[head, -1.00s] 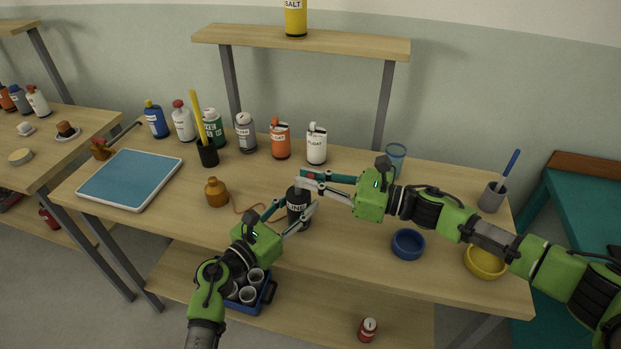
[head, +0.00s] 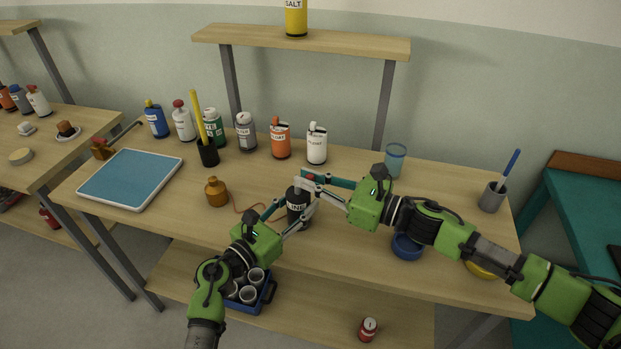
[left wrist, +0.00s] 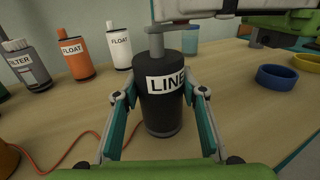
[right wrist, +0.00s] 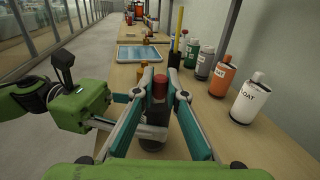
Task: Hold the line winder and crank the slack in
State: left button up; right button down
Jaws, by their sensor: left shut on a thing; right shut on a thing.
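The line winder (head: 298,211) is a black upright cylinder labelled LINE on the table. It also shows in the left wrist view (left wrist: 162,108). My left gripper (head: 288,219) is shut on its body, one finger on each side. My right gripper (head: 308,182) is above the winder, shut on the red crank knob (right wrist: 160,87), which the fingers partly hide. In the left wrist view a grey post rises from the winder's top to the crank. An orange line (left wrist: 88,136) runs from the winder across the table to the left.
A brown bottle (head: 216,192) stands left of the winder. Several labelled bottles line the back, including an orange FLOAT bottle (head: 280,140). A blue bowl (head: 407,246) lies under my right arm, near a mostly hidden yellow bowl (head: 482,270). A blue-topped tray (head: 130,179) lies at left.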

jog(key=m+t, duration=0.1)
jog(key=t+h, duration=0.1)
jog(key=s+m+t+h, duration=0.1)
jog(key=shift+a+f+m, duration=0.2)
jog(key=shift+a+m, duration=0.1)
jog(key=shift+a, duration=0.05)
jog(key=m+t+h, duration=0.1)
jog(key=h, duration=0.1)
jog(key=m+t+h, duration=0.1)
jog(key=m+h, duration=0.1)
jog(key=m+t+h, duration=0.1)
jog(key=t+h, duration=0.1)
jog(key=shift+s+a+r+m, duration=0.1)
jog(key=shift+s+a+m, duration=0.2)
jog(key=shift+a, duration=0.1)
jog(key=m+h, duration=0.1)
jog(key=h, duration=0.1)
jog(key=m+t+h, duration=0.1)
jog(key=m+h, duration=0.1)
jog(key=h, duration=0.1)
jog(key=shift+s+a+m+t+h, duration=0.1)
jog(key=shift+a+m+t+h, duration=0.2)
jog(key=shift+a+t, duration=0.1)
jog(key=shift+a+m+h, duration=0.1)
jog(key=shift+m+h, duration=1.4)
jog(key=shift+h, duration=1)
jog(key=shift+h, duration=0.3)
jog(key=c, duration=2)
grip_release()
